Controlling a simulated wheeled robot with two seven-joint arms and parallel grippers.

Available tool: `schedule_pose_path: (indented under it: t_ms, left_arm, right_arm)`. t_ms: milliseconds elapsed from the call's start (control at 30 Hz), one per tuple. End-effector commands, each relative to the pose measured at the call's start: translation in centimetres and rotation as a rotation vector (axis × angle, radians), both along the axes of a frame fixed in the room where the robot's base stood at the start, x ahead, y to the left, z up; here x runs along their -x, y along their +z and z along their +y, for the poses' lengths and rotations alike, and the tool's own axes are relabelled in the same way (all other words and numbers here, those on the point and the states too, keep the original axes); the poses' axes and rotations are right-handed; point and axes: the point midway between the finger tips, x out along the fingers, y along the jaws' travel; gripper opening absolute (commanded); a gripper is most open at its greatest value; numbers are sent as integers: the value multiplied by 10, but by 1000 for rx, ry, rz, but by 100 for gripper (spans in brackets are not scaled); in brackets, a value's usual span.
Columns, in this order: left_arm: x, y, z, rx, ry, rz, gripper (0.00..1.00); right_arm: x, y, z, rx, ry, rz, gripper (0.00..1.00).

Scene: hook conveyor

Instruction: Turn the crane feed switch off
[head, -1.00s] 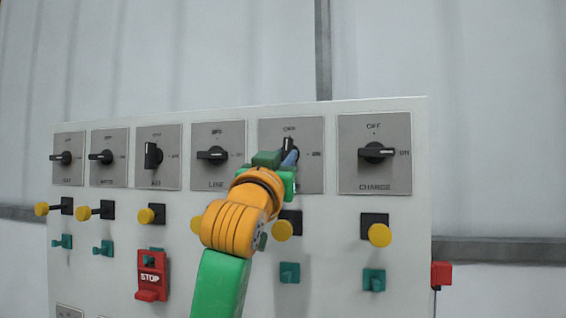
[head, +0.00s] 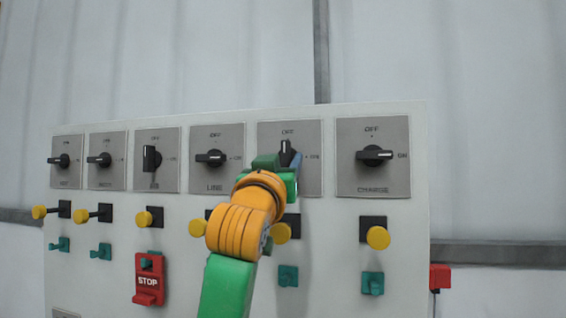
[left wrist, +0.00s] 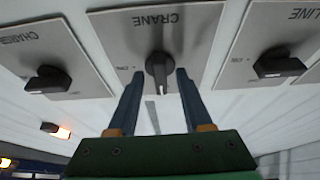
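The crane feed switch is a black rotary knob (head: 286,151) on a grey plate (head: 308,135), second from the right in the panel's top row. Its knob stands upright, pointing at OFF. In the left wrist view, upside down, the CRANE plate shows with the knob (left wrist: 158,68) lengthwise between my blue fingers. My left gripper (left wrist: 158,76) is open around the knob, with a gap visible on each side. In the head view my left gripper (head: 287,163) hides the plate's lower left part and its label. My right gripper is in neither view.
The CHARGE switch (head: 374,155) is to the right and the LINE switch (head: 210,158) to the left, both with knobs horizontal. Below are yellow knobs (head: 378,237), green toggles (head: 372,284) and a red STOP box (head: 148,280). The wall above the panel is clear.

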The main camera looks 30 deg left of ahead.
Motion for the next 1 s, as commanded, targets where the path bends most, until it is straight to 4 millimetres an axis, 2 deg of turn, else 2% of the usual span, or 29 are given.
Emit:
schedule_pose_path:
  t_ms: [200,400,500,633,1000]
  left_arm:
    - [4,-2,-1,-1,0,-5,50]
    - [40,-24,-11,-1,-2,-8,50]
    - [55,-29,-15,-2,-1,-5,50]
    - [64,-28,-17,-1,0,-3,50]
    - [64,-26,-17,0,0,-1,50]
  right_arm:
    - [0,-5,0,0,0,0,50]
    - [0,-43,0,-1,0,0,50]
    - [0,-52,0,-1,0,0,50]
    - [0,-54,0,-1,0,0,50]
    - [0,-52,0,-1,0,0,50]
